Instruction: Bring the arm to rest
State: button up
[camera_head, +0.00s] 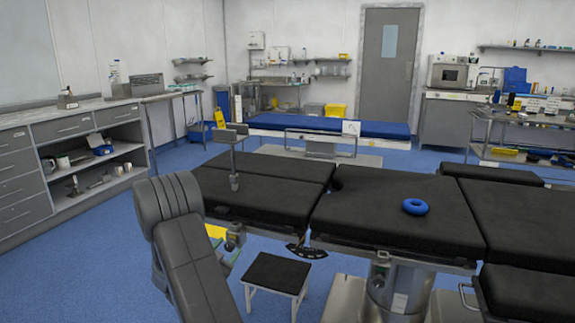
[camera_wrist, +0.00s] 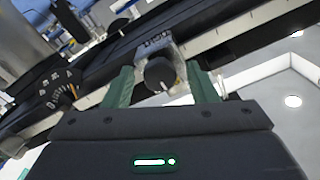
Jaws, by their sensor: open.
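My gripper (camera_wrist: 162,80) shows in the wrist view with its two green fingers spread apart. It is open, and no held thing shows between the fingers. A round black knob (camera_wrist: 160,73) on a pale mount appears between and beyond the fingertips. I cannot tell how far it is from them. The operating table (camera_head: 400,212) with black pads stands at the middle and right of the head view. A blue ring (camera_head: 415,206) lies on one pad.
A black-topped stool (camera_head: 277,273) stands below the table's edge. Metal rails (camera_wrist: 250,42) and a dark dial (camera_wrist: 57,90) lie close in the tilted wrist view. Open blue floor (camera_head: 85,255) lies at left.

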jog(key=m+b, duration=0.4)
jog(key=m, duration=0.3)
jog(key=shift+f, duration=0.15)
jog(key=m+b, duration=0.1)
jog(key=m, duration=0.2)
jog(key=shift+m, duration=0.4)
jog(key=shift+m+b, duration=0.7)
jog(key=shift+m, duration=0.8)
